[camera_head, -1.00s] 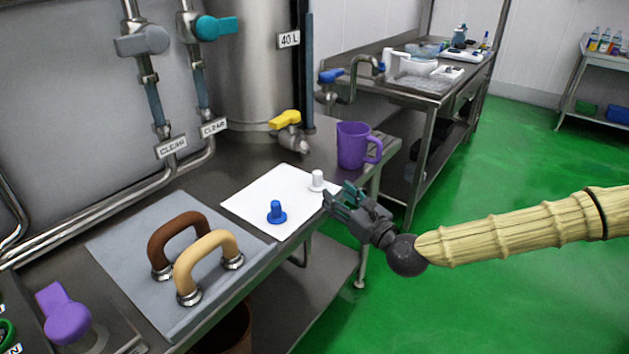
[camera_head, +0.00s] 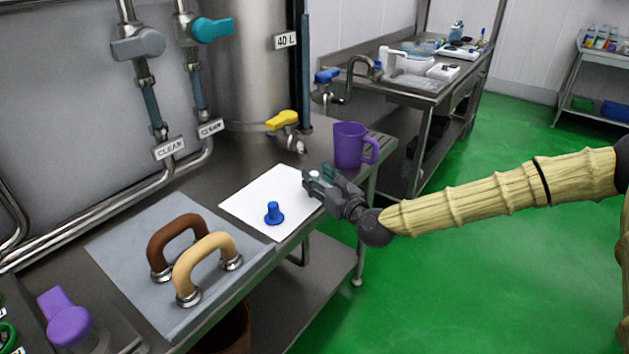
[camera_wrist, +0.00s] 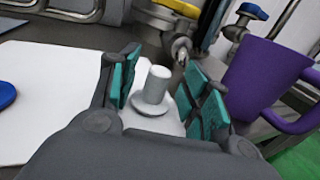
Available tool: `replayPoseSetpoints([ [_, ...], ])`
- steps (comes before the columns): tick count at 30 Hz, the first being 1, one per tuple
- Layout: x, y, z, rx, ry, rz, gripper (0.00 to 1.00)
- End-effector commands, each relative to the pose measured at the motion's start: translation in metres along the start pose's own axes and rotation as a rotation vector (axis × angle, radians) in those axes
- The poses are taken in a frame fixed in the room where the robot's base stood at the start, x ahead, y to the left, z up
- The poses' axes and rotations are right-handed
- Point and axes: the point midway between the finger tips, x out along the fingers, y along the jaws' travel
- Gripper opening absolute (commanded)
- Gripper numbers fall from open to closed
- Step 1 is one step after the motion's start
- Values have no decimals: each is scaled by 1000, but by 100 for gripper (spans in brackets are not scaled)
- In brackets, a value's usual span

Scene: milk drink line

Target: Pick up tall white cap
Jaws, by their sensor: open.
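The tall white cap (camera_wrist: 155,86) stands upright on a white sheet (camera_wrist: 50,75) in the wrist view, a round post on a wide flange. My gripper (camera_wrist: 152,92) is open, with its two teal-padded fingers on either side of the cap. I see a gap between the cap and each pad, so the cap is not gripped. In the head view my gripper (camera_head: 316,180) is over the right corner of the white sheet (camera_head: 245,205) and hides the white cap there.
A blue cap (camera_head: 273,214) stands on the same sheet, left of my gripper. A purple jug (camera_head: 348,146) stands close behind and right of it. A yellow-handled valve (camera_head: 284,121) is behind the sheet. Brown (camera_head: 176,238) and tan (camera_head: 207,258) handles stand on a grey mat at front left.

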Motion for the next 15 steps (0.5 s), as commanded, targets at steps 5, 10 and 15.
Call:
replayPoseSetpoints([
  [5,17,0,0,0,0,0,48],
  [10,20,-1,0,0,0,-1,48],
  [15,20,-1,0,0,0,-1,46],
])
